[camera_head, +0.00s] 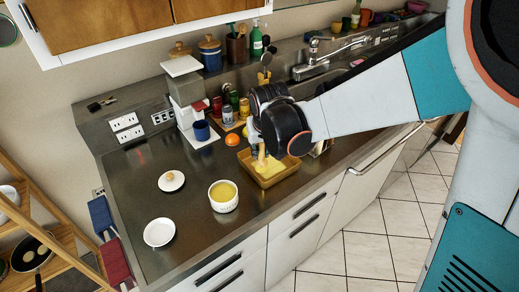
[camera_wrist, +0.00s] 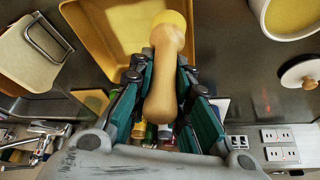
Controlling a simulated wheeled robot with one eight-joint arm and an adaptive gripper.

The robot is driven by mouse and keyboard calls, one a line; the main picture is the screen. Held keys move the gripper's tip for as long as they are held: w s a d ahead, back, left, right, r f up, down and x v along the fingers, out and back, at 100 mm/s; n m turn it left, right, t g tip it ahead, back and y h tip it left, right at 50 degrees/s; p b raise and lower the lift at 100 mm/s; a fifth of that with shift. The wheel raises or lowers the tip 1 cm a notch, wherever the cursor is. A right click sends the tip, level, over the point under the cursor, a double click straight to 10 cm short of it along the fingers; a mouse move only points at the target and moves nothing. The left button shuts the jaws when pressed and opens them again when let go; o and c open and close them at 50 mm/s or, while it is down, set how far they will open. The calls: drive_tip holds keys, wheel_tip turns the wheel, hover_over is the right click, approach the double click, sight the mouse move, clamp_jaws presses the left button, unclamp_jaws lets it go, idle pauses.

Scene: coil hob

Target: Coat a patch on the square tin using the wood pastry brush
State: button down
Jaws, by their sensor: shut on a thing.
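The square tin (camera_head: 284,175) is a shallow golden-tan tray on the counter, and its inside (camera_wrist: 101,35) fills the top middle of the wrist view. My gripper (camera_wrist: 160,72) is shut on the pale wood handle of the pastry brush (camera_wrist: 163,92). In the head view my gripper (camera_head: 257,148) is above the tin's left side, with the brush pointing down into the tin. Yellow shows at the brush's far end and on the tin floor there. I cannot tell bristles from coating, or whether the bristles touch the floor.
A white bowl of yellow liquid (camera_head: 223,196) stands left of the tin. A white lid (camera_head: 171,181) and a white dish (camera_head: 159,232) lie farther left. An orange (camera_head: 232,139), several jars and a white machine (camera_head: 186,92) stand behind.

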drive_tip(key=shift+d+r+p, duration=0.1)
drive_tip(key=shift+r+p, duration=1)
drive_tip(key=shift+r, duration=0.8)
